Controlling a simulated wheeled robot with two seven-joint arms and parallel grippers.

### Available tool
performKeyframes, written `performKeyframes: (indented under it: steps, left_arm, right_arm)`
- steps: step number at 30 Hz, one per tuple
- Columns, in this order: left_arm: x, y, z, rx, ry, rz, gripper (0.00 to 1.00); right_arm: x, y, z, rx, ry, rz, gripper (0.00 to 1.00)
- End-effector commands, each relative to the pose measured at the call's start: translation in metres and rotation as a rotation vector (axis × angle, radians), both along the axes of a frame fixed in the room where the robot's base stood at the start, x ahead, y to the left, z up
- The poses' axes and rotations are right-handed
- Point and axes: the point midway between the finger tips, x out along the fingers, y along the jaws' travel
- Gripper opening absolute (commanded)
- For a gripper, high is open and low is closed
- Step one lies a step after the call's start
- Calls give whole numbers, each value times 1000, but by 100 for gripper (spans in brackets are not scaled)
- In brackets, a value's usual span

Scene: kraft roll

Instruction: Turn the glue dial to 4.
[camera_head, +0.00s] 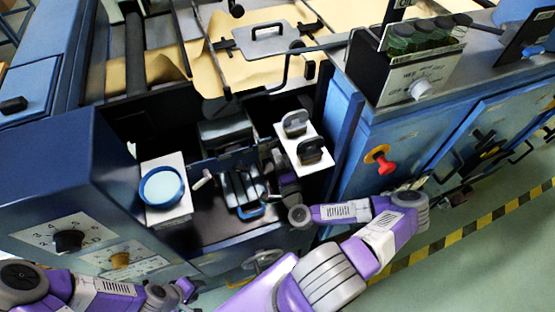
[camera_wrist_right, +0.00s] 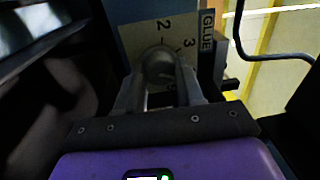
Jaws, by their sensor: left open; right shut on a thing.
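The glue dial is a round grey knob (camera_wrist_right: 157,66) on a cream plate (camera_wrist_right: 140,38) in the right wrist view. The numbers 2 and 3 show above it, tilted, beside a dark GLUE label (camera_wrist_right: 208,32). My right gripper (camera_wrist_right: 158,82) is shut on the knob, one finger on each side. The fingers hide the lower part of the scale, and I cannot read where the knob points. In the head view my right wrist (camera_head: 292,190) reaches into the machine's recess; the dial cannot be made out there. My left gripper (camera_head: 187,290) is open and empty, low at the left.
A blue cabinet at left carries a numbered panel with a black knob (camera_head: 69,241). A white box with a blue-rimmed round top (camera_head: 163,187) and a white plate with two dark knobs (camera_head: 313,135) flank the recess. A red handle (camera_head: 385,166) sticks out at right.

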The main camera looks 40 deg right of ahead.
Motion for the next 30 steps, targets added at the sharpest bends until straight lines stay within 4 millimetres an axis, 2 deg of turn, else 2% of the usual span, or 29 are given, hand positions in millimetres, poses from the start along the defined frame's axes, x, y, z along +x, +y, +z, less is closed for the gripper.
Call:
performKeyframes:
  steps: [10,11,15,25,30]
  left_arm:
    - [0,0,0,0,0,0,42]
    - [0,0,0,0,0,0,42]
    - [0,0,0,0,0,0,42]
    - [0,0,0,0,0,0,42]
    - [0,0,1,0,0,0,42]
  right_arm:
    - [0,1,0,2,-1,2,7]
    - [0,1,0,2,-1,2,42]
    - [0,0,0,1,0,1,63]
    - [-3,1,-1,0,1,0,63]
    - [-25,8,-2,2,3,0,63]
